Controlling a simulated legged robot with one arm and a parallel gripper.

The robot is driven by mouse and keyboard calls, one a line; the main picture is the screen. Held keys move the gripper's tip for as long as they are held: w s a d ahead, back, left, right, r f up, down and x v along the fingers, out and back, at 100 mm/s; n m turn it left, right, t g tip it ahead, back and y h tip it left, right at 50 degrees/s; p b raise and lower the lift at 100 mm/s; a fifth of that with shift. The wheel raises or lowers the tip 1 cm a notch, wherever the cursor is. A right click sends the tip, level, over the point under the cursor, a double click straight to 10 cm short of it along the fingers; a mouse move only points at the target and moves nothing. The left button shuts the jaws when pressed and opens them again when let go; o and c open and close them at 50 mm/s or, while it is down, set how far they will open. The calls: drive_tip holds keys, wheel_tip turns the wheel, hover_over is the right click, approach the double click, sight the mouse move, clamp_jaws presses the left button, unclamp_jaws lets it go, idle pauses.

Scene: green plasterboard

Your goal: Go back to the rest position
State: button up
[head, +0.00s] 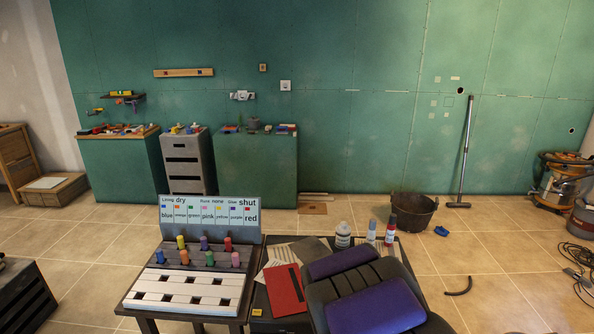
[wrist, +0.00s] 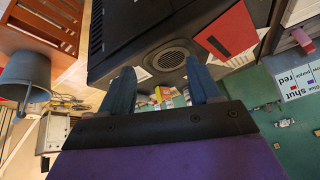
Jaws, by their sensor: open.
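My gripper (wrist: 162,92) shows in the wrist view with its two blue-grey fingers spread apart and nothing between them. Its fingertips cannot be made out in the head view, where my purple and dark arm links fill the lower right middle, over the dark table. The wrist view is turned round: the red book (wrist: 228,32) is at its top and the label sign (wrist: 297,80) at its right edge. In the head view the red book (head: 286,290) lies on the table, left of my arm.
A white slotted block (head: 181,291) with several coloured pegs stands left of the book, below a label board (head: 210,216). Bottles (head: 343,236) stand behind my arm. A black bucket (head: 413,211) and a broom (head: 467,150) are at the wall. Open tiled floor (head: 490,270) lies to the right.

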drive_tip(key=s+d+r+n+g, duration=0.1)
drive_tip(key=s+r, duration=0.3)
drive_tip(key=s, duration=0.8)
drive_tip(key=s+d+r+n+g, duration=0.2)
drive_tip(key=s+r+g, duration=0.2)
drive_tip(key=s, duration=0.8)
drive_tip(key=s+d+r+n+g, duration=0.1)
drive_tip(key=s+r, duration=0.5)
drive_tip(key=s, duration=0.7)
drive_tip(key=shift+d+n+g+y, duration=0.3)
drive_tip(key=shift+n+g+y, duration=0.15)
drive_tip(key=shift+g, duration=0.25)
drive_tip(key=shift+s, duration=0.1)
